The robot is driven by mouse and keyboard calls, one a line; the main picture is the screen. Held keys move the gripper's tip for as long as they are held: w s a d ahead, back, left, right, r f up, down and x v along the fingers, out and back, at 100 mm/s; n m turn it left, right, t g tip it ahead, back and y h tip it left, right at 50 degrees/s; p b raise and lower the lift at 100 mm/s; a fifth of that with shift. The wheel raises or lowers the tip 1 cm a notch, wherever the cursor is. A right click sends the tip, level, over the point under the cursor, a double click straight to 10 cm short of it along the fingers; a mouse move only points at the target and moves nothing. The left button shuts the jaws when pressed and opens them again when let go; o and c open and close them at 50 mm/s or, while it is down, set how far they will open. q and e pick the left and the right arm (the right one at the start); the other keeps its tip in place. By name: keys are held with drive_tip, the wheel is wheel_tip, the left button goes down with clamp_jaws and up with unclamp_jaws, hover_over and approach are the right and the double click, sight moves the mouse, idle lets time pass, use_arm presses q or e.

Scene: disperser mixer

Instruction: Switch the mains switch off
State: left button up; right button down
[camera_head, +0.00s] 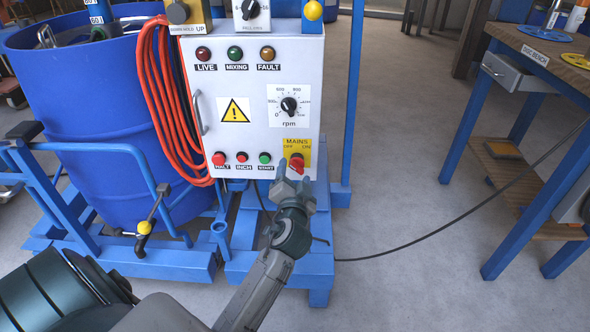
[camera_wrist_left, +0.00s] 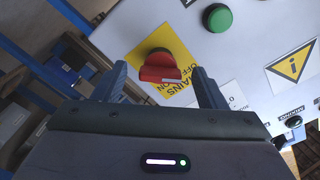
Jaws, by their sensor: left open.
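The mains switch (camera_head: 297,162) is a red rotary handle on a yellow plate (camera_head: 289,147) lettered MAINS, OFF, ON, at the lower right of the white control panel (camera_head: 249,68). My left gripper (camera_head: 293,177) is just in front of and below the switch and partly covers it in the head view. In the left wrist view the red handle (camera_wrist_left: 160,68) shows between the two open fingers (camera_wrist_left: 162,86), apart from both. The handle's exact turned position is hard to tell. My right gripper does not show.
A red STOP-type button (camera_head: 219,159), a red INCH button (camera_head: 242,157) and a green START button (camera_head: 265,158) sit left of the switch. A blue post (camera_head: 350,95) stands right of the panel. An orange hose (camera_head: 165,100) hangs at its left. A black cable (camera_head: 440,226) crosses the floor.

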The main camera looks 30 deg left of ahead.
use_arm(q)
drive_tip(key=v, duration=0.8)
drive_tip(key=shift+s, duration=0.2)
